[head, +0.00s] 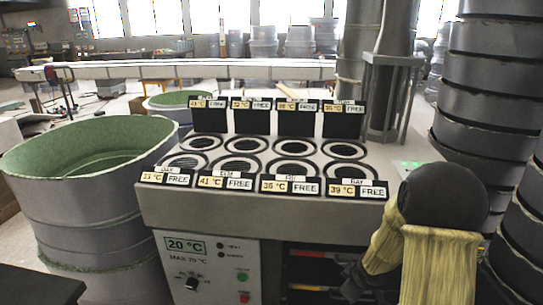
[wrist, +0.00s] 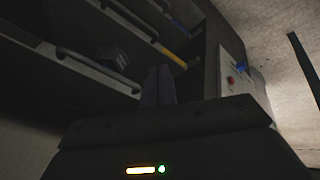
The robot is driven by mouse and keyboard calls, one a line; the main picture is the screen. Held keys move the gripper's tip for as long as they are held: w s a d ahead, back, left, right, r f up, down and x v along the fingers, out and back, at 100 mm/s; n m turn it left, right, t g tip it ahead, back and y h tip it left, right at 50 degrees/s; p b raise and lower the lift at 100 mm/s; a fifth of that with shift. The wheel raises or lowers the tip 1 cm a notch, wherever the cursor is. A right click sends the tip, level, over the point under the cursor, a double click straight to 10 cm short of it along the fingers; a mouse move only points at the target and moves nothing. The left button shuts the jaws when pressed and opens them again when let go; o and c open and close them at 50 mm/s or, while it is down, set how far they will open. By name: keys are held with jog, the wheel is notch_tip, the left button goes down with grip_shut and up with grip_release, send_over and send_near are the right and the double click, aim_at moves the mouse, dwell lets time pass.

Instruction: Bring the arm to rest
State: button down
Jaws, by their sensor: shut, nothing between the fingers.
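My arm shows at the lower right of the head view, with a dark rounded joint and pale yellow covers. It is bent down in front of the right end of the grey bench unit (head: 200,214). My gripper (wrist: 159,72) is in the middle of the wrist view, its two dark fingers together and nothing between them.
The bench top has two rows of round wells with temperature and FREE labels. Its control panel (head: 208,268) reads 20 °C. A large green-lined tub (head: 85,215) stands at left. Stacked dark rings (head: 485,100) rise close at right. A panel with red and blue buttons (wrist: 233,74) is near the gripper.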

jog(key=s+a+r+m+g, duration=0.1)
jog(key=s+a+r+m, duration=0.35)
jog(key=s, duration=0.45)
jog(key=s+a+r+m+g, duration=0.2)
jog(key=s+a+r+m, duration=0.15)
jog(key=s+r, duration=0.35)
notch_tip(320, 180, up, 14)
jog(key=s+p, duration=0.1)
jog(key=p, duration=1.5)
jog(key=shift+d+m, duration=0.4)
jog(key=shift+d, duration=0.05)
